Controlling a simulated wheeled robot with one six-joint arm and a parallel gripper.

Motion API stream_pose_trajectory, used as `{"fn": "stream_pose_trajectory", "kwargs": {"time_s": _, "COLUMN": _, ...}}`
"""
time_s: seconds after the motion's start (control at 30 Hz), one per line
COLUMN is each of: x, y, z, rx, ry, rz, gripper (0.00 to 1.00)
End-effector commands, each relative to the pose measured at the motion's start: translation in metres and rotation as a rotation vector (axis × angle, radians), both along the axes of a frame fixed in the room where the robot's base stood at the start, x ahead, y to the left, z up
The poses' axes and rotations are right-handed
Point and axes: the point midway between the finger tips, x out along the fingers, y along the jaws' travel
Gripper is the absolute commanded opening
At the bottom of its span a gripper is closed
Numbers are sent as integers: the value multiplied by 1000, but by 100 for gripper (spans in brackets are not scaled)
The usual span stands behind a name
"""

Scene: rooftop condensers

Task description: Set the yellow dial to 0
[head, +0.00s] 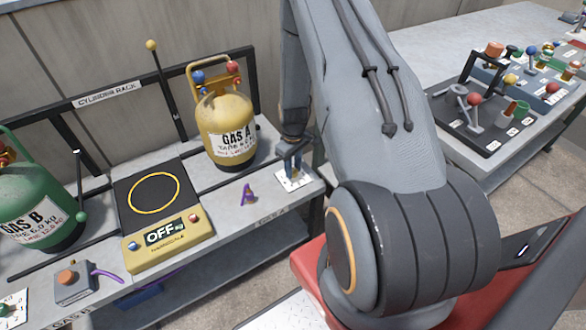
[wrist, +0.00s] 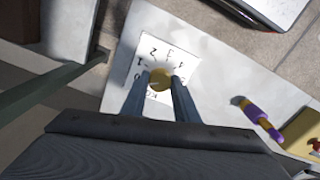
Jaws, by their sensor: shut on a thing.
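The yellow dial (wrist: 160,77) sits on a white square plate (wrist: 180,60) printed with numerals, some upside down in the wrist view. My gripper (wrist: 161,82) points down at the plate, with one finger on each side of the dial, shut on it. Which numeral the dial points to cannot be read. In the head view my gripper (head: 291,160) is at the right end of the cylinder bench, over the white plate (head: 294,180). The dial is hidden there by the fingers.
The yellow GAS A cylinder (head: 226,130) stands close left of my gripper. A purple and yellow fitting (head: 248,194) lies nearby on the bench. A scale (head: 168,243) reading OFF and the green GAS B cylinder (head: 40,195) are farther left. Another bench (head: 425,55) stands at right.

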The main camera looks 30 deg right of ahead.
Motion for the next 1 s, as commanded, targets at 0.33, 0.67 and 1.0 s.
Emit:
{"fn": "stream_pose_trajectory", "kwargs": {"time_s": 0.33, "x": 0, "y": 0, "z": 0, "rx": 0, "ry": 0, "rz": 0, "gripper": 46}}
{"fn": "stream_pose_trajectory", "kwargs": {"time_s": 0.67, "x": 2, "y": -1, "z": 22, "rx": -1, "ry": -3, "rz": 0, "gripper": 46}}
{"fn": "stream_pose_trajectory", "kwargs": {"time_s": 1.0, "x": 1, "y": 0, "z": 68, "rx": -1, "ry": -1, "rz": 0, "gripper": 46}}
